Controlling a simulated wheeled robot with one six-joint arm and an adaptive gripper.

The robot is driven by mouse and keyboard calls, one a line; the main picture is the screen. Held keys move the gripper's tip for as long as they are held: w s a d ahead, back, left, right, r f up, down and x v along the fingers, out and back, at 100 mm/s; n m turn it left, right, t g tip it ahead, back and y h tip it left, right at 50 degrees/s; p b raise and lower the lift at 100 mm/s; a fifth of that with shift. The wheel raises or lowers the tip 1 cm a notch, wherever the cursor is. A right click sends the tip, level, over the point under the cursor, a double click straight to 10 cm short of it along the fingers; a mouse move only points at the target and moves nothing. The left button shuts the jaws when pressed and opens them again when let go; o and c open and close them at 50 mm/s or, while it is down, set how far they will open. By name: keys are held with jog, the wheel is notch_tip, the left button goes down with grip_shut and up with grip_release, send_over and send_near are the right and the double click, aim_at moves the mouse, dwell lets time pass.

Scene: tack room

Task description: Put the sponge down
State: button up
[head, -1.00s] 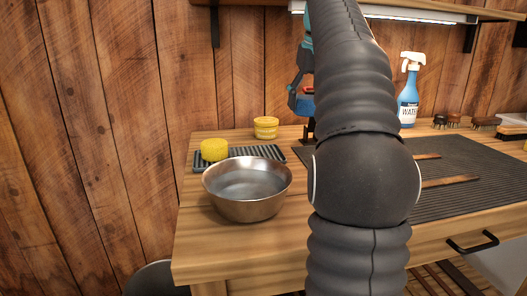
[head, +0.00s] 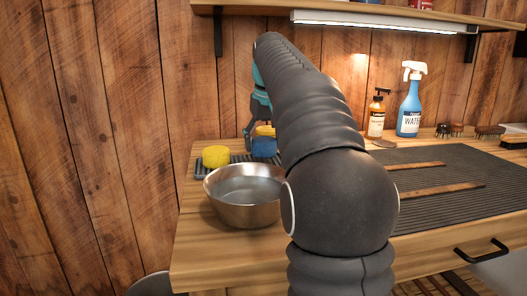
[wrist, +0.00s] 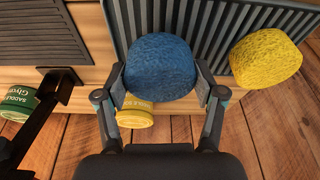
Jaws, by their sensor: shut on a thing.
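My gripper (wrist: 161,88) is shut on a blue sponge (wrist: 160,62), with one finger on each side of it. In the head view the blue sponge (head: 264,147) is at the right end of the dark ribbed tray (head: 239,158), partly hidden by my arm. In the wrist view the sponge overlaps the end of the ribbed tray (wrist: 218,28). I cannot tell whether it touches the tray. A yellow sponge (head: 215,156) lies on the tray to the left; it also shows in the wrist view (wrist: 265,57).
A metal bowl (head: 243,211) stands in front of the tray. A yellow tin (wrist: 135,116) is close beside the blue sponge, and a green tin (wrist: 18,105) is further left. A blue spray bottle (head: 409,108), an amber pump bottle (head: 376,117) and a ribbed mat (head: 430,185) are on the right.

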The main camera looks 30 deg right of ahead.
jog(key=shift+f, duration=0.8)
jog(key=shift+f, duration=0.15)
jog(key=o, duration=0.8)
jog(key=shift+o, duration=0.2)
jog(key=p+v, duration=0.2)
jog(key=v, duration=1)
jog(key=shift+p, duration=0.3)
grip_shut()
